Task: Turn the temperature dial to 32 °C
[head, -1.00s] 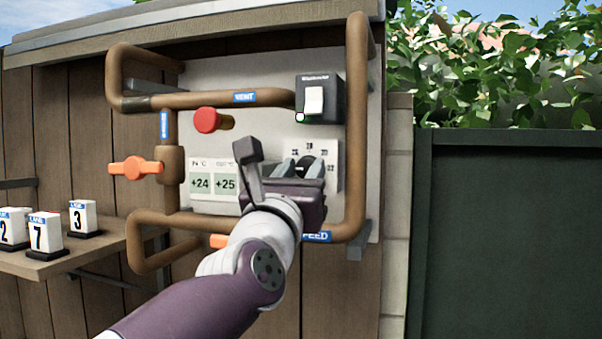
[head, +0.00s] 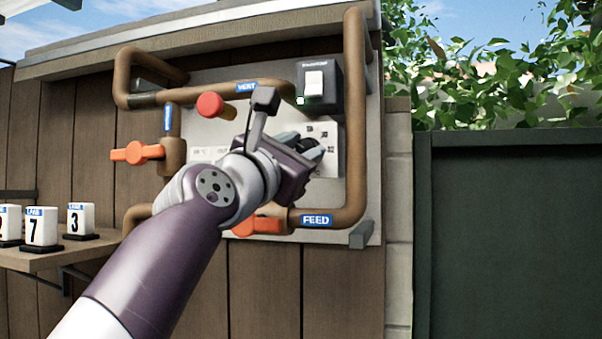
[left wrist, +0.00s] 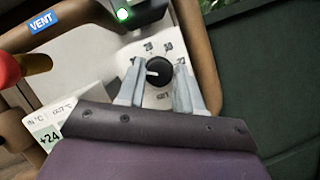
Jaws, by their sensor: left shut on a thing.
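The temperature dial is a round black knob (left wrist: 160,70) with a white pointer mark, on a white scale plate (head: 327,168). My left gripper (left wrist: 156,88) is shut on the knob, one grey finger on each side. In the left wrist view the mark points left, away from the 32 at the right; the leftmost numbers are partly hidden by a finger. In the head view the knob (head: 309,143) is partly hidden by my left gripper (head: 308,150), which is tilted. My right gripper is not in view.
Brown pipes (head: 355,120) frame the panel. A black switch box (head: 330,85) with a lit green lamp (left wrist: 123,14) is just above the dial. A red knob (head: 210,104) and orange valve handles (head: 137,152) are to the left. Number blocks (head: 42,228) stand on a shelf.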

